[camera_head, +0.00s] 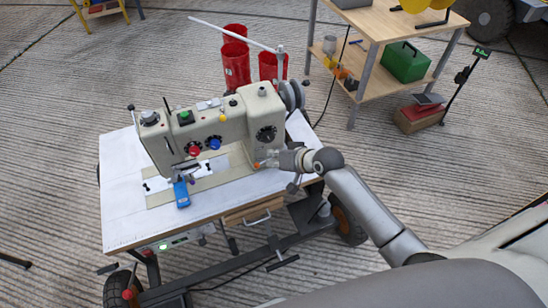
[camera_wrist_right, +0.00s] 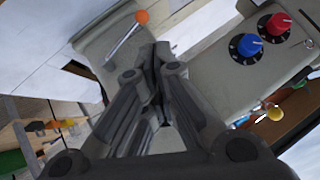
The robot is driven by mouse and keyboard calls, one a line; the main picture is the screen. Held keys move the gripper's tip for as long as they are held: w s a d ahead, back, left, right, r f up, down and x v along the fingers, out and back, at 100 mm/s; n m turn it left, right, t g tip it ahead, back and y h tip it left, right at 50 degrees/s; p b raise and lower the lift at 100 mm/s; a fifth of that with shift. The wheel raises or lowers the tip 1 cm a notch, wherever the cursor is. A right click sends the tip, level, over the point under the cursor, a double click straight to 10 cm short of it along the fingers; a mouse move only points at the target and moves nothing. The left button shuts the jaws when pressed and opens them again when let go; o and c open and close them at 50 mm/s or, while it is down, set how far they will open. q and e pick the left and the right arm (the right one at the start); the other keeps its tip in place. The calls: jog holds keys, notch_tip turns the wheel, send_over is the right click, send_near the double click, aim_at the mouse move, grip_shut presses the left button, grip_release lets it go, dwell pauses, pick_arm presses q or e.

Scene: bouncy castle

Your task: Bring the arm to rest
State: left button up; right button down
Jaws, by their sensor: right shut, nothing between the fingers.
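My right arm reaches in from the lower right in the head view. Its gripper (camera_head: 272,163) is at the right end of the beige sewing machine (camera_head: 225,130), close to an orange-tipped lever. In the right wrist view the gripper (camera_wrist_right: 160,50) is shut and empty, with the orange knob (camera_wrist_right: 142,17) just beyond the fingertips. I cannot tell whether the fingers touch the machine. My left gripper is not in view.
The machine stands on a white-topped wheeled table (camera_head: 125,215) with a blue object (camera_head: 181,194) on it. A wooden shelf table (camera_head: 390,22) with a green box (camera_head: 404,62) is at the back right. Open floor lies between.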

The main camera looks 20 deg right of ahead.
pick_arm(q)
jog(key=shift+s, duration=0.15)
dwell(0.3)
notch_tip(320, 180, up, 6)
jog(key=p, duration=0.6)
pick_arm(e)
notch_tip(320, 180, up, 6)
jog(key=s+d+f+g+h+p, duration=0.2)
jog(key=s+d+f, duration=0.1)
jog(key=s+f, duration=0.65)
jog(key=s+d+f+g+h+p, duration=0.15)
jog(key=s+f, duration=0.45)
jog(key=f, duration=0.6)
pick_arm(q)
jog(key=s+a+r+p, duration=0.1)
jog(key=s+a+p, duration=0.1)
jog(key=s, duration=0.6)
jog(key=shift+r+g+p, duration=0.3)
jog(key=shift+p, duration=0.3)
pick_arm(e)
jog(key=s+f+n+g, duration=0.2)
jog(key=s+f, duration=0.3)
jog(key=s, duration=1)
jog(key=s+f+n+g+h, duration=0.1)
jog(key=s+f, duration=0.5)
jog(key=s, duration=1)
jog(key=shift+s+f+n+g, duration=0.25)
jog(key=shift+s+n+g, duration=0.05)
jog(key=shift+n+g, duration=0.45)
